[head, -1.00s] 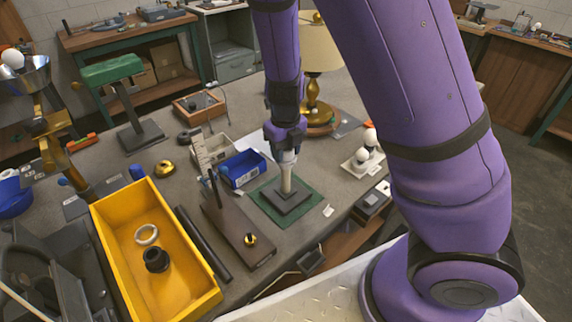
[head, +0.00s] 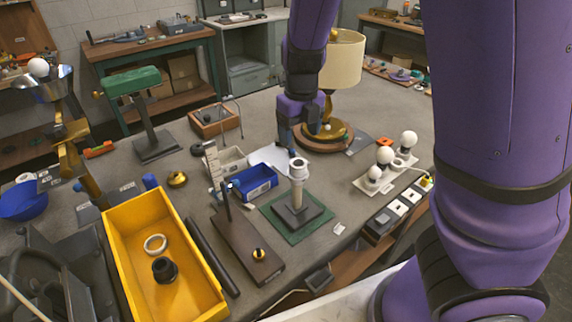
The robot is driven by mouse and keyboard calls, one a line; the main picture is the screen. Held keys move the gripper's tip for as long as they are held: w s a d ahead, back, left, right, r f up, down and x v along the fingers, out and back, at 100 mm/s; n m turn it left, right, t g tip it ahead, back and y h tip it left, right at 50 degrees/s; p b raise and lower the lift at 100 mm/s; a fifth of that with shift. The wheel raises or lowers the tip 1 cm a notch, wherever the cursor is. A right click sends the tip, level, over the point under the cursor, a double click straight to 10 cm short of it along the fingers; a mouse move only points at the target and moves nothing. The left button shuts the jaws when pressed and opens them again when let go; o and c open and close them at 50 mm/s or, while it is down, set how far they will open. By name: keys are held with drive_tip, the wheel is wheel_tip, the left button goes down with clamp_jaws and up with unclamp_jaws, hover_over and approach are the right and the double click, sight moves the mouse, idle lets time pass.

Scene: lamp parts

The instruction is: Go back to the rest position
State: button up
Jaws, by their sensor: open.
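My gripper (head: 288,140) hangs from my purple arm, open and empty, above the table behind the lamp stem. The lamp stem (head: 297,196) is pale and upright on a dark square base (head: 297,214), which sits on a green mat (head: 318,222). A white ring-shaped piece (head: 298,168) sits at the top of the stem. The gripper is apart from the stem in the picture. The fingertips are small and partly dark against the table.
A yellow bin (head: 122,239) holds a white ring (head: 155,244) and a black socket-like part (head: 164,270). A blue bin (head: 252,182) stands left of the stem. A brass lamp with a cream shade (head: 342,62) stands close behind my gripper. White bulbs (head: 385,155) stand on a tray at right.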

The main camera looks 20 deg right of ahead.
drive_tip(key=s+d+r+n+t, duration=0.2)
drive_tip(key=s+r+n, duration=0.7)
drive_tip(key=n, duration=0.7)
drive_tip(key=s+d+r+n+t, duration=0.3)
drive_tip(key=s+r+n, duration=0.7)
drive_tip(key=n, duration=0.7)
drive_tip(key=shift+s+d+n, duration=0.3)
drive_tip(key=shift+s+d, duration=0.65)
drive_tip(key=shift+s, duration=0.05)
